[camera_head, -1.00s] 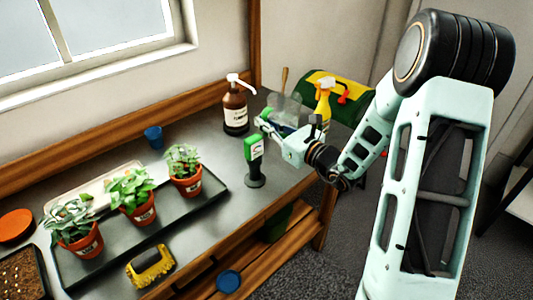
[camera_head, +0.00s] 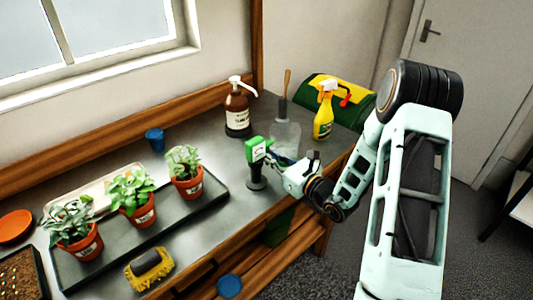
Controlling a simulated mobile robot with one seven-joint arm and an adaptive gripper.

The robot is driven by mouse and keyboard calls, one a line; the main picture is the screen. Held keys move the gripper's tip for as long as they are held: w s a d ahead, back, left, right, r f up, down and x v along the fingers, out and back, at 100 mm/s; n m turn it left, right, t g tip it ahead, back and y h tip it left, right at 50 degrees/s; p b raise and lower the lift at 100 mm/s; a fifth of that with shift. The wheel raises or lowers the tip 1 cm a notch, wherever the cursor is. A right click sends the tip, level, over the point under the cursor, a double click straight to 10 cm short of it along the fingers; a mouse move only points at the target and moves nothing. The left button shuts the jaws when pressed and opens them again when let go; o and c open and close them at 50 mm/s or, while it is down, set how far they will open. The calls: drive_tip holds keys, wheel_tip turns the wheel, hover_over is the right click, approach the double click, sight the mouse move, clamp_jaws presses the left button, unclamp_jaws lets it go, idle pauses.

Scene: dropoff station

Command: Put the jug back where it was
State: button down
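A clear, see-through vessel (camera_head: 285,137), which looks like the jug, stands upright on the grey bench top near its right end. A brown wooden handle on a grey shaft rises at it; I cannot tell whether it stands inside or behind. My gripper (camera_head: 276,157) is low in front of the vessel, just right of a green handheld device on a dark stand (camera_head: 256,160). Its fingertips are small and partly hidden, so their opening and any contact with the vessel or device are unclear.
A brown pump bottle (camera_head: 237,112) stands behind left, and a yellow spray bottle (camera_head: 324,117) stands right. A green and yellow box (camera_head: 352,97) is behind it. Potted plants on a dark tray (camera_head: 205,212) fill the left. Bare bench (camera_head: 218,148) lies left of the device.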

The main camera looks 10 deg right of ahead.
drive_tip(key=shift+r, duration=0.1)
drive_tip(key=c, duration=2.4)
unclamp_jaws()
drive_tip(key=shift+f, duration=0.2)
drive_tip(key=shift+r, duration=0.1)
drive_tip(key=shift+d+r, duration=0.1)
drive_tip(key=v, duration=1.2)
drive_tip(key=shift+r, duration=0.1)
